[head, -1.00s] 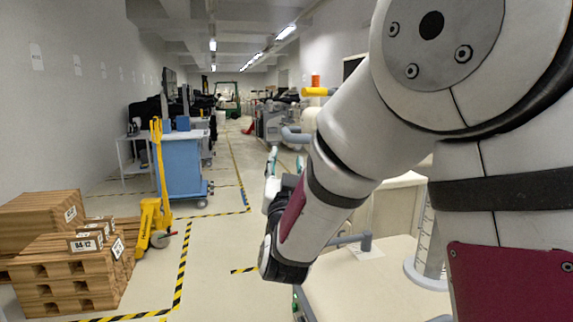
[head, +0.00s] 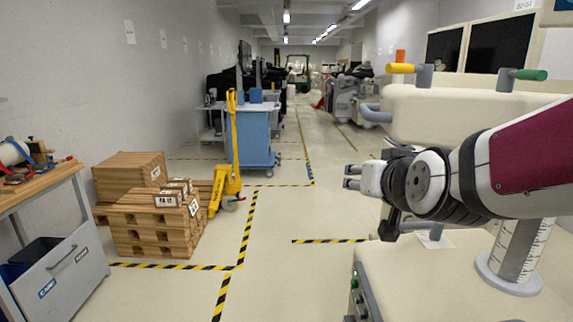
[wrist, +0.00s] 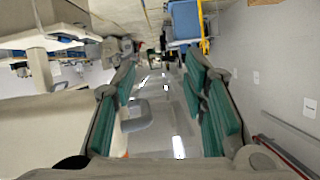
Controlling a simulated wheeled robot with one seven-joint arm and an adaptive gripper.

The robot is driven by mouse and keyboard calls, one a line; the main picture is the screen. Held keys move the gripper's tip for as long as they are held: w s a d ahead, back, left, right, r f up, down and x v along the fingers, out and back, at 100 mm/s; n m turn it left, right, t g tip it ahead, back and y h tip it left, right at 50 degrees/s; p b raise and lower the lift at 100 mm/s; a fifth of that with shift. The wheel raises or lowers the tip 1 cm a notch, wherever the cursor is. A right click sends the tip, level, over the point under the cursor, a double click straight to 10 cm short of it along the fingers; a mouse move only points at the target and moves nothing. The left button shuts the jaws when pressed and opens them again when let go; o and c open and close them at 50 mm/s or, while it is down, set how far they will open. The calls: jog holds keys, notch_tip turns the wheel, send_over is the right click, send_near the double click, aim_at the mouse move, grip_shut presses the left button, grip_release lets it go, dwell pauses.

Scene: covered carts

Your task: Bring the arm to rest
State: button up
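My gripper (head: 349,177) is held out in the air right of the middle of the head view, its fingers pointing left over the aisle. In the wrist view my gripper (wrist: 165,85) shows its two teal-padded fingers wide apart, with nothing between them. My arm (head: 515,165) comes in from the right edge, roughly level, above the cream base of a machine. The wrist picture looks upside down, with the ceiling lights low in it.
A cream machine (head: 470,105) with a yellow handle (head: 401,69) and a green handle (head: 528,74) stands close behind my arm. A workbench (head: 60,255), wooden pallets (head: 150,230), a yellow pallet jack (head: 231,150) and a blue cart (head: 256,137) stand left. The striped-taped aisle floor is open between.

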jog(key=s+d+f+g, duration=0.1)
jog(key=s+f+g, duration=0.1)
jog(key=s, duration=0.7)
jog(key=s+d+f+g, duration=0.2)
jog(key=s+g, duration=0.2)
jog(key=s, duration=0.5)
jog(key=s+d+f+n+g, duration=0.1)
jog(key=s+f+g, duration=0.2)
jog(key=s, duration=0.6)
jog(key=shift+s+d+h+p, duration=0.2)
jog(key=shift+s+h+p, duration=0.15)
jog(key=shift+h+p, duration=0.1)
jog(key=shift+f, duration=0.1)
